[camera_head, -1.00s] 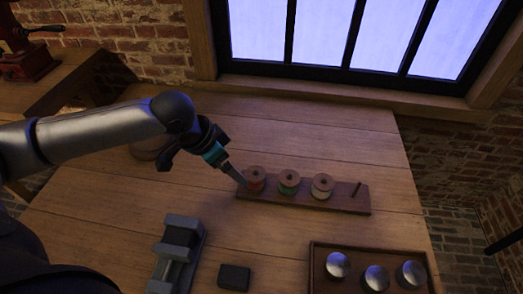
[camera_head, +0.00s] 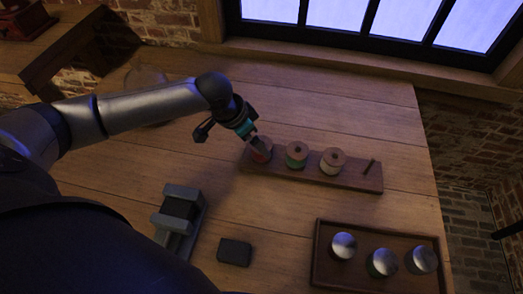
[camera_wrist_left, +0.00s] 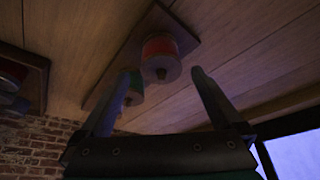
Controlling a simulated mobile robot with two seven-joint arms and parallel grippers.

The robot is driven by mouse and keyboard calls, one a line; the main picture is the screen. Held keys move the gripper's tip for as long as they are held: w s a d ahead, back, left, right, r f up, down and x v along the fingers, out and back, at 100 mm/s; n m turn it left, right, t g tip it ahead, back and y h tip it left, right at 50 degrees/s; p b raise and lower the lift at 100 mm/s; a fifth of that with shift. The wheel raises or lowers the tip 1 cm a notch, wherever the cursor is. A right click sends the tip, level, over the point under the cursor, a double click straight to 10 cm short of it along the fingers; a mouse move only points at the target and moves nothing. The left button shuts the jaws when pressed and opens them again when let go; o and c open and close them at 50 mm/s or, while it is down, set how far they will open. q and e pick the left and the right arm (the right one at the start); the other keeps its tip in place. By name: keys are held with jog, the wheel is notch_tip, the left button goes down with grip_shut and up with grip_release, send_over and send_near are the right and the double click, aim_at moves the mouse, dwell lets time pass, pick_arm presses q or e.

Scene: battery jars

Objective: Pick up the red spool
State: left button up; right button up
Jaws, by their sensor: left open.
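The red spool (camera_head: 261,150) stands at the left end of a wooden peg rack (camera_head: 353,179). My left gripper (camera_head: 255,142) reaches it from the upper left and partly covers it in the head view. In the left wrist view, the red spool (camera_wrist_left: 160,57) shows just beyond and between the open fingertips (camera_wrist_left: 160,73). No finger is seen closed on it. A green spool (camera_head: 297,155) stands to its right on the rack and shows behind the left finger in the left wrist view (camera_wrist_left: 134,88). My right gripper is not in view.
A cream spool (camera_head: 332,162) and a bare peg (camera_head: 369,167) are farther right on the rack. In front are a tray (camera_head: 318,250) with three metal-lidded jars, a dark block (camera_head: 234,252) and a grey device (camera_head: 180,215). The table behind the rack is clear.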

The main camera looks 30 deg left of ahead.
aim_at(257, 157)
pick_arm(q)
jog(key=b+x, duration=0.1)
jog(key=x, duration=0.4)
jog(key=shift+w+r+b, duration=0.1)
jog(key=shift+w+b, duration=0.1)
jog(key=shift+b, duration=0.15)
jog(key=c, duration=1.5)
